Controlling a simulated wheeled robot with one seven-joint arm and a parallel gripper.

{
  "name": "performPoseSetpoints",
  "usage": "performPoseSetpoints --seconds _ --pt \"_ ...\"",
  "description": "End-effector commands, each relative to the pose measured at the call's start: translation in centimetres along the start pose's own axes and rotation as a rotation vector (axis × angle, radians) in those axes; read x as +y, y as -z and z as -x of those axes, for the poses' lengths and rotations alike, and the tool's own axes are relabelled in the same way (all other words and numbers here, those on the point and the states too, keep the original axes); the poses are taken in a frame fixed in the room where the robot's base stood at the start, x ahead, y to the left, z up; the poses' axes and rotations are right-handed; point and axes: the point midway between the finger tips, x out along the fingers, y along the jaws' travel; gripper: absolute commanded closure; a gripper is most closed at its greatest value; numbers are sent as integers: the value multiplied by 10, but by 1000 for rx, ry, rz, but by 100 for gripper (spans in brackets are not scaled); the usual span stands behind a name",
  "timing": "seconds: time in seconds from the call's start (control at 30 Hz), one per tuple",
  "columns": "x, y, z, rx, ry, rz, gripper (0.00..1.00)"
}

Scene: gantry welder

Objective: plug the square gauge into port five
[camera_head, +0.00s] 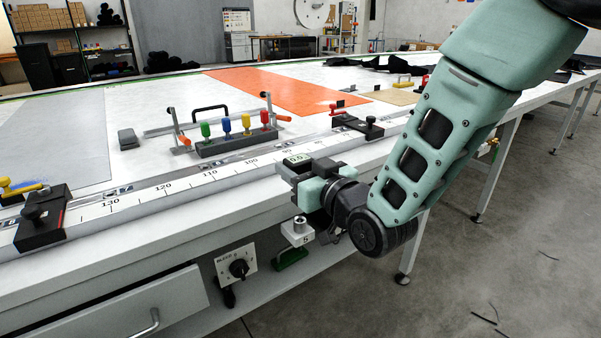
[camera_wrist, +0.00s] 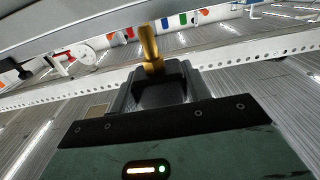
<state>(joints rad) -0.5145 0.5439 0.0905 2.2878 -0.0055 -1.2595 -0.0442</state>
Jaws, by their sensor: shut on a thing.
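The square gauge (camera_head: 297,159) is dark with a small light display face, and it sits in the jaws of my gripper (camera_head: 318,187), just off the table's front edge. In the wrist view my gripper (camera_wrist: 157,92) is shut on the gauge's dark body, and a brass stem (camera_wrist: 150,48) sticks out beyond the jaws. Port five (camera_head: 299,226) is a round metal socket on a pale block marked 5, below the table edge. My gripper is above the port and slightly to its right. The gauge and port appear apart. The stem is hidden in the head view.
A ruler rail (camera_head: 160,195) runs along the table edge, with a black clamp block (camera_head: 42,218) at left and another (camera_head: 357,124) further back. A rack of coloured handles (camera_head: 237,135) stands on the table. A BLEED knob (camera_head: 238,268) is below left.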

Motion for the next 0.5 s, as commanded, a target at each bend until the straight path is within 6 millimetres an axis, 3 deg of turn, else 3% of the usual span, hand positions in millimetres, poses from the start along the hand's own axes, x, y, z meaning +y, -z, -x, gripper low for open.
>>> performPoseSetpoints --seconds 0.5 --pt "1 -41 0 0 -2 0 77"
